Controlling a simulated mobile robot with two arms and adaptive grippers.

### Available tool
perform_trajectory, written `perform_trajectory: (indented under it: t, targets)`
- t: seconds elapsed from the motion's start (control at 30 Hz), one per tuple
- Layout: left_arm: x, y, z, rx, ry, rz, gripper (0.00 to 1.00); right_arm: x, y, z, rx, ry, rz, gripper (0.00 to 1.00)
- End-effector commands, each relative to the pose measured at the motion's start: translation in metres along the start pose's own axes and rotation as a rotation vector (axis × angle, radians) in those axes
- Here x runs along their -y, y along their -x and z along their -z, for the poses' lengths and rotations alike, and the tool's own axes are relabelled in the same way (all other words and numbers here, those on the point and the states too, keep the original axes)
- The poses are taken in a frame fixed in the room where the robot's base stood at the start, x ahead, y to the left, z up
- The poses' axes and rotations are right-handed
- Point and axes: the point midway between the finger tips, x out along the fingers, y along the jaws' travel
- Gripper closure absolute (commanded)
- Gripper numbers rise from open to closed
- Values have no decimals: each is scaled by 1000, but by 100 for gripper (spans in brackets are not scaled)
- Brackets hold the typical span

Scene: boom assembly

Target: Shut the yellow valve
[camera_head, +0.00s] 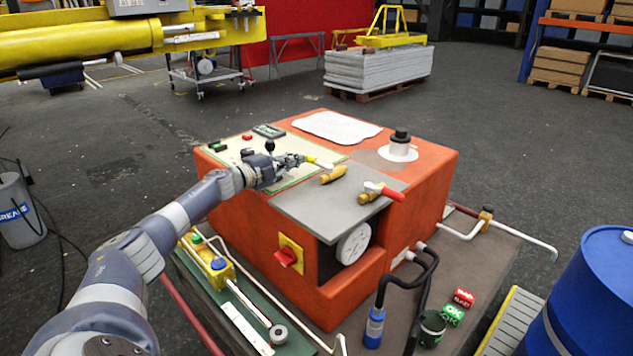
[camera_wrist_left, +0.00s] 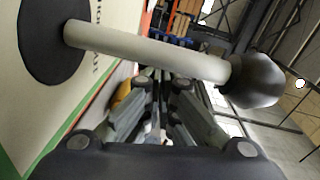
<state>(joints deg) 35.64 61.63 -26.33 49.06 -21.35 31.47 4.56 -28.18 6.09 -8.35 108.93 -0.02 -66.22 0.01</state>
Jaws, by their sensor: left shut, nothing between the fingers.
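The yellow valve has a brass body (camera_head: 333,175) on the orange machine's top, and its yellow-tipped handle (camera_head: 318,163) points left toward my gripper. My left gripper (camera_head: 300,159) is shut and empty, with its fingertips close to the handle's tip. I cannot tell whether they touch. In the left wrist view the shut fingers (camera_wrist_left: 158,100) point away from the camera, and a small part of a yellow-orange thing (camera_wrist_left: 121,94) shows beside them, mostly hidden. A second brass valve (camera_head: 368,195) with a red handle (camera_head: 384,190) sits to the right. My right gripper is not in view.
A lever with a white shaft (camera_wrist_left: 150,49) and black knob (camera_wrist_left: 255,80) crosses close above my left fingers in the wrist view. The cream control panel (camera_head: 231,157) lies beneath my wrist. A black-capped white fitting (camera_head: 399,147) stands at the machine's back right.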

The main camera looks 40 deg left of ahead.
Motion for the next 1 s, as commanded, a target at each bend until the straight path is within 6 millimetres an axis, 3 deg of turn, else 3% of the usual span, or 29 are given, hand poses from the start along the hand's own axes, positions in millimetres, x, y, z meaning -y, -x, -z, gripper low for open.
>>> perform_trajectory:
  t: [0.77, 1.0]
  targets:
    - [1, -6, -4, 1, 0, 0, 100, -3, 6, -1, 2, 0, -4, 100]
    - [-1, 6, -6, 3, 0, -2, 100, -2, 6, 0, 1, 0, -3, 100]
